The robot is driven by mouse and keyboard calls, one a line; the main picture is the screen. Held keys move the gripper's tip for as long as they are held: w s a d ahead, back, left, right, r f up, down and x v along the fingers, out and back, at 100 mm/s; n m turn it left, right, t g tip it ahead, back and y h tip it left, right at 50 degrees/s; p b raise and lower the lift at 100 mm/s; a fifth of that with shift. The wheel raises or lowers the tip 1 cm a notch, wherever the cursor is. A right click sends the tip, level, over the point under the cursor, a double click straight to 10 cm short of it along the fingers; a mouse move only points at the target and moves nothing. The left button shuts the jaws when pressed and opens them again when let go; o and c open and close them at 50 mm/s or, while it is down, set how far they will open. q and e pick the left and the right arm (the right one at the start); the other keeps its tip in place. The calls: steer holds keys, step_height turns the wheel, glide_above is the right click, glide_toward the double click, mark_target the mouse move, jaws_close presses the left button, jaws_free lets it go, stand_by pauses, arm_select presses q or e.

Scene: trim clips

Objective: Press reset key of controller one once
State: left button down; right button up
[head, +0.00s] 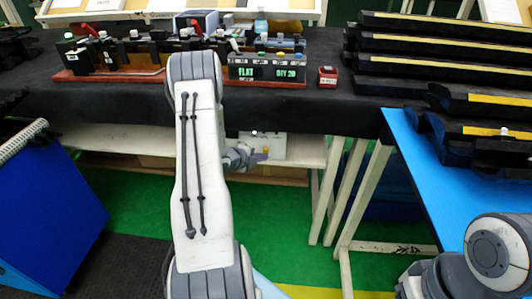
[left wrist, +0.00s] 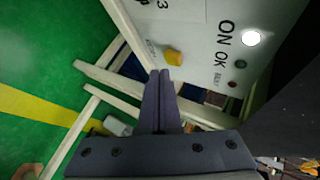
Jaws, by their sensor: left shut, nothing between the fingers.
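My left gripper (head: 262,156) is below the front edge of the black-covered table, in front of a white control box (head: 278,146). In the left wrist view its two dark fingers (left wrist: 163,74) are shut and empty. Their tips are close to a yellow key (left wrist: 173,57) on the white panel (left wrist: 200,35); I cannot tell whether they touch it. The panel also has "ON" and "OK" lettering, a lit white lamp (left wrist: 251,38), a green lamp (left wrist: 241,64) and a red one (left wrist: 233,84). The small label by the key is unreadable. My right gripper is out of view.
On the table, a display unit (head: 267,72) with coloured buttons, a small red device (head: 328,77) and clip fixtures stand above my arm. Long dark trim parts (head: 440,65) are stacked at right. White table legs (head: 355,195) and a blue bin (head: 40,205) flank the green floor.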

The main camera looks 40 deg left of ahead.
arm_select(q)
steer(key=shift+s+d, duration=0.1)
steer(key=s+d, duration=0.1)
steer(key=s, duration=0.2)
steer(key=s+d+b, duration=0.1)
steer(key=shift+s+d, duration=0.15)
steer(key=shift+d, duration=0.15)
stand_by(1.0)
